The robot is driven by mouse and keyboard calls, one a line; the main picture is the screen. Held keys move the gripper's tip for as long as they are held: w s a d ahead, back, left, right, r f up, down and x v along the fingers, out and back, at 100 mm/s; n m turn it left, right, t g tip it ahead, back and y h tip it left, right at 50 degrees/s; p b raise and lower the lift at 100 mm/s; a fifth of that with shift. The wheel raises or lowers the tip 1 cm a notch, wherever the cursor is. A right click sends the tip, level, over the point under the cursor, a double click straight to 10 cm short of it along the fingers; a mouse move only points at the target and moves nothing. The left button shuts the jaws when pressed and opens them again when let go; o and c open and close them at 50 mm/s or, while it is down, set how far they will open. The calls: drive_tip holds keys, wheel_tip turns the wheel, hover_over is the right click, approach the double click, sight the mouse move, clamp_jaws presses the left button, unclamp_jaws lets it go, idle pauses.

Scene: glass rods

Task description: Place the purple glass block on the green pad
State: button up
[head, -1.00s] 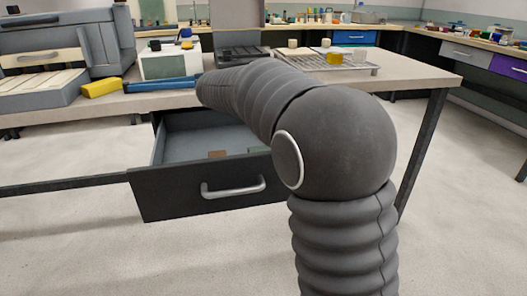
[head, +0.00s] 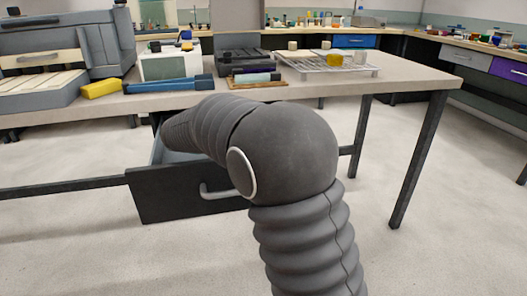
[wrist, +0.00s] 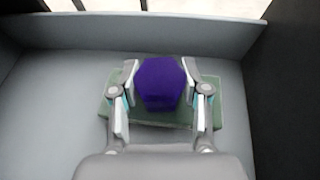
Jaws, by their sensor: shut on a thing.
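In the wrist view, the purple glass block (wrist: 160,84) sits between the fingers of my gripper (wrist: 161,76), which is shut on it. The green pad (wrist: 122,108) lies flat on the floor of an open drawer, under the block and fingers. The block is over the pad's middle; I cannot tell whether it touches the pad. In the head view my arm hides the gripper, the block and the pad.
The drawer (head: 170,197) stands open below the bench top, and its wall (wrist: 150,35) crosses the top of the wrist view. A wire rack (head: 330,68) with small blocks, a yellow block (head: 101,88) and a blue cylinder (head: 160,86) lie on the bench.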

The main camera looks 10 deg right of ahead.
drive_tip(key=shift+f, duration=0.1)
drive_tip(key=o, duration=1.2)
drive_tip(key=shift+o, duration=0.2)
drive_tip(key=shift+a+r, duration=0.3)
drive_tip(key=shift+a, duration=0.05)
drive_tip(key=p+v, duration=0.1)
drive_tip(key=v, duration=1)
drive_tip(key=shift+s+a, duration=0.1)
drive_tip(key=shift+s, duration=0.05)
